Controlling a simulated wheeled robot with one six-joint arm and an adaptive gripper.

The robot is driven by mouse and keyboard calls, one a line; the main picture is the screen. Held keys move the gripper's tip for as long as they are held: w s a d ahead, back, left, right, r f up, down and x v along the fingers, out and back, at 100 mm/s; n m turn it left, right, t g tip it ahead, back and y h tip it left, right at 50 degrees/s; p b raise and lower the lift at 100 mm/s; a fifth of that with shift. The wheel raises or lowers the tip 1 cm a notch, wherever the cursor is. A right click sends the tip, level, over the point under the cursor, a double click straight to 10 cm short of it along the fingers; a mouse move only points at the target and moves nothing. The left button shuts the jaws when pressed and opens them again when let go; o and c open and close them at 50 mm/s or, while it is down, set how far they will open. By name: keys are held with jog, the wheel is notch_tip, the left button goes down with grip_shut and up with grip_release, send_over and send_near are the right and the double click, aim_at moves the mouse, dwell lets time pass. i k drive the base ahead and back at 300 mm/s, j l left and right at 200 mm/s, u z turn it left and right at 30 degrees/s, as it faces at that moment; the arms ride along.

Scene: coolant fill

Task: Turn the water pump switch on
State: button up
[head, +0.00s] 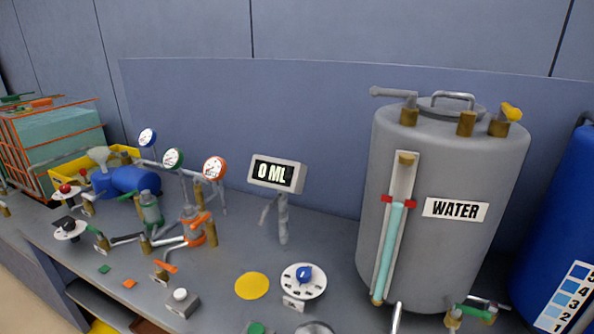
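I cannot tell for sure which control is the water pump switch; no readable label marks it. A blue knob on a round white dial (304,277) stands on the bench left of the water tank. A small grey box with a white round button (180,296) sits further left. At the left, a white disc with a dark knob (70,229) and a white disc with a red knob (66,190) stand near the bench edge. My gripper is not in view.
The grey tank labelled WATER (450,180) has a sight tube (390,250) with light blue liquid. A display (276,174) reads 0 ML. Several gauges (173,159), valves and pipes crowd the left. A blue tank (565,230) stands right. A flat yellow disc (252,286) lies on the bench (225,262).

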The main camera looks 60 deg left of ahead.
aim_at(69, 225)
jog(key=u, duration=2.8)
